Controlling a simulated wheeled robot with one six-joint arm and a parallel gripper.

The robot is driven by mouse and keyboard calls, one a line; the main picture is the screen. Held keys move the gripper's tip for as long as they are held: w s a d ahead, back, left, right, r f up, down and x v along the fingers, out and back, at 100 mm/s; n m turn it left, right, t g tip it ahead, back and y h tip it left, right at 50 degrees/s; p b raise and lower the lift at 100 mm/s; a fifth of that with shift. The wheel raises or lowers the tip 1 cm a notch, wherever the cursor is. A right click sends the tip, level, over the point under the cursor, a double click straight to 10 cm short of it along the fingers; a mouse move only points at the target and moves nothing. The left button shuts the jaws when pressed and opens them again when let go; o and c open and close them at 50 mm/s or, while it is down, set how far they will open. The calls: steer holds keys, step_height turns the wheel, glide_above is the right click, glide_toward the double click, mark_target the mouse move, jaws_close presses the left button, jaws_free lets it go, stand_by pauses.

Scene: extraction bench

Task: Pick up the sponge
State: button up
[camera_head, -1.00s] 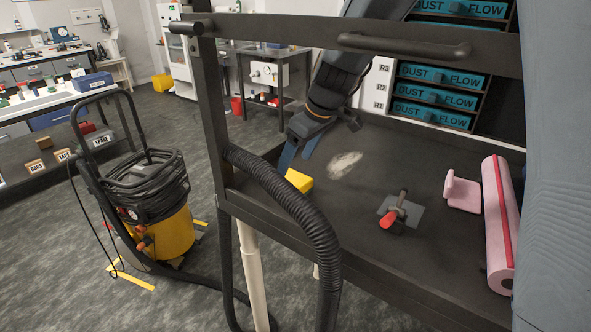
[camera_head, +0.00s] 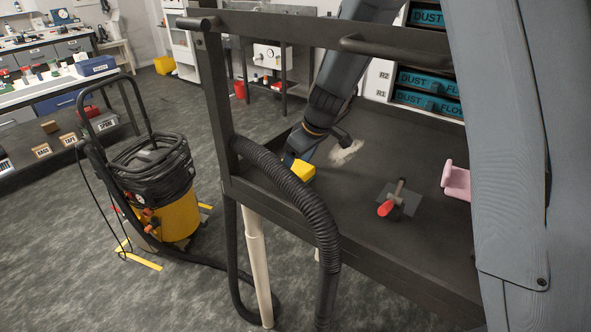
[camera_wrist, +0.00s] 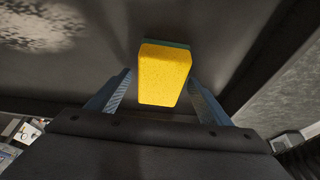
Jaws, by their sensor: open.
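The sponge is a yellow block (camera_head: 302,171) on the dark bench top, near its left front edge behind the black hose. In the wrist view the sponge (camera_wrist: 164,75) lies between and just ahead of my two blue fingers. My gripper (camera_wrist: 158,97) is open, with one finger on each side of the sponge and a gap at its sides. In the head view my gripper (camera_head: 297,160) is at the sponge, its fingers partly hidden by the sponge and the bench frame.
A pale dust patch (camera_head: 346,152) lies right of my gripper. The bench's front bar (camera_head: 300,30) and a black ribbed hose (camera_head: 300,190) stand on the near side. A yellow vacuum (camera_head: 178,215) stands on the floor.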

steer(key=shift+f+b, duration=0.15)
steer(key=shift+b, duration=0.2)
stand_by(0.4)
steer(key=c, duration=1.1)
steer(key=shift+r+p, duration=0.2)
steer(key=shift+p, duration=0.2)
step_height(320, 180, up, 28)
steer(key=b, duration=0.7)
